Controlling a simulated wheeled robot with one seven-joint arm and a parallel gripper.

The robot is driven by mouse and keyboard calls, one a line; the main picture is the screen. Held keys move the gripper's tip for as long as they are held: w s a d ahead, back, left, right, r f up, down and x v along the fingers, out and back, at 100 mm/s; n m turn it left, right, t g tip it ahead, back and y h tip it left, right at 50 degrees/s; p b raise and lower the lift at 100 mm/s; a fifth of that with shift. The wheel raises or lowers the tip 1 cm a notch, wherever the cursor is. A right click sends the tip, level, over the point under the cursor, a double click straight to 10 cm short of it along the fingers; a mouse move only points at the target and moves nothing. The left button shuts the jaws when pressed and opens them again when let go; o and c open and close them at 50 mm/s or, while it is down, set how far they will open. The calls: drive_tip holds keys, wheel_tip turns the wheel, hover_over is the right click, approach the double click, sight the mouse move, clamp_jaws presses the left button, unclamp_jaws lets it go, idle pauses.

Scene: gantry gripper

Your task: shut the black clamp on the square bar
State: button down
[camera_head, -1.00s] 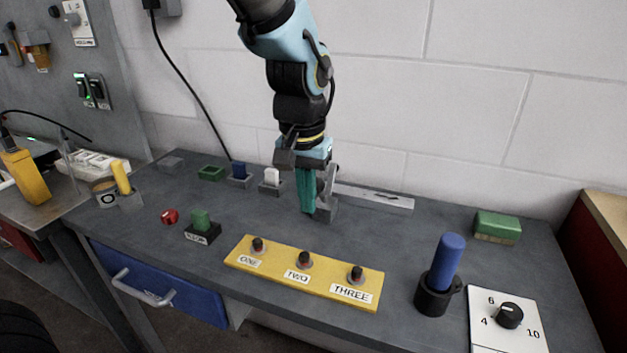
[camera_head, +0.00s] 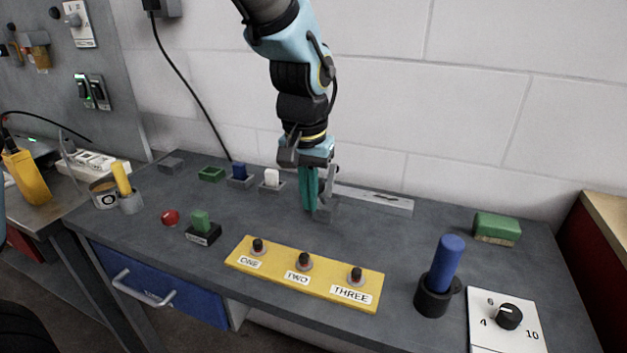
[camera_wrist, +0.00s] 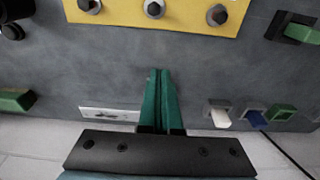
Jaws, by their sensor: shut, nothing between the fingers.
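My gripper (camera_head: 309,209) points down over the back middle of the grey bench. Its green fingers are together and empty; they also show shut in the wrist view (camera_wrist: 160,75). A grey fixture (camera_head: 326,211) with an upright grey part stands just right of and behind the fingertips in the head view. I cannot tell whether the fingers touch it. I cannot clearly pick out a black clamp or a square bar, nor tell whether this fixture is the clamp.
A yellow board (camera_head: 313,284) with several knobs lies in front. A blue peg in a black holder (camera_head: 433,300) and a dial plate (camera_head: 487,331) stand front right. A green block (camera_head: 497,228) is at the right. Small holders line the back left. The middle bench is clear.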

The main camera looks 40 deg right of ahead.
drive_tip(key=shift+w+d+r+p, duration=0.1)
drive_tip(key=shift+w+d+p, duration=0.3)
drive_tip(key=shift+w+d, duration=0.45)
drive_tip(key=shift+w+d+r+p, duration=0.15)
drive_tip(key=shift+w+d+p, duration=0.25)
drive_tip(key=shift+d, duration=0.7)
drive_tip(key=shift+w+d+r+p, duration=0.1)
drive_tip(key=shift+w+d+p, duration=0.3)
drive_tip(key=shift+w+d, duration=0.45)
drive_tip(key=shift+s+a+r+p, duration=0.25)
drive_tip(key=shift+s+r+p, duration=0.1)
drive_tip(key=shift+r, duration=0.2)
drive_tip(key=shift+s+a+r+p, duration=0.25)
drive_tip(key=shift+r+p, duration=0.1)
drive_tip(key=shift+r, duration=0.2)
drive_tip(key=r+p, duration=0.1)
drive_tip(key=r, duration=0.1)
drive_tip(key=r+p, duration=0.4)
drive_tip(key=r, duration=0.1)
drive_tip(key=shift+s+a, duration=0.2)
drive_tip(key=shift+a, duration=0.1)
drive_tip(key=shift+f, duration=0.15)
